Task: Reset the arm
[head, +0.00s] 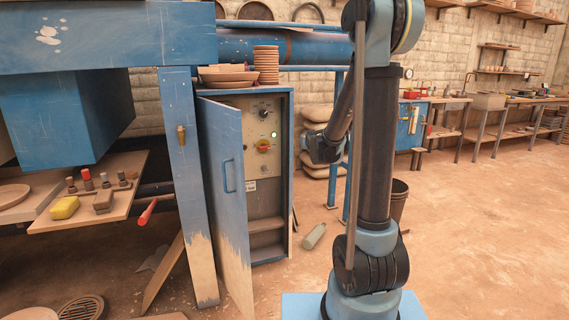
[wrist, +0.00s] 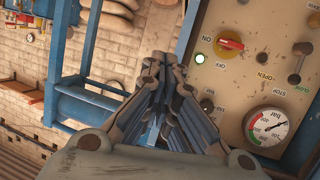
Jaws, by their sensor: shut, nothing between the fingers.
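My gripper (wrist: 164,75) is shut and empty in the wrist view, its two fingers pressed together. The control panel (wrist: 245,75) fills the right of that view, beside the fingers and apart from them as far as I can tell. It bears a red switch (wrist: 230,44), a lit green lamp (wrist: 198,58) and a round gauge (wrist: 266,126). In the head view my arm stands upright right of centre, with its wrist end bent down just right of the open cabinet (head: 290,185). The fingertips are hard to make out there.
The blue cabinet door (head: 228,185) stands open toward me. Stacked bowls (head: 266,65) sit on the cabinet. A shelf (head: 100,205) with tools is at left. A bottle (head: 314,236) lies on the floor and a bucket (head: 398,198) stands behind my arm. The floor at right is clear.

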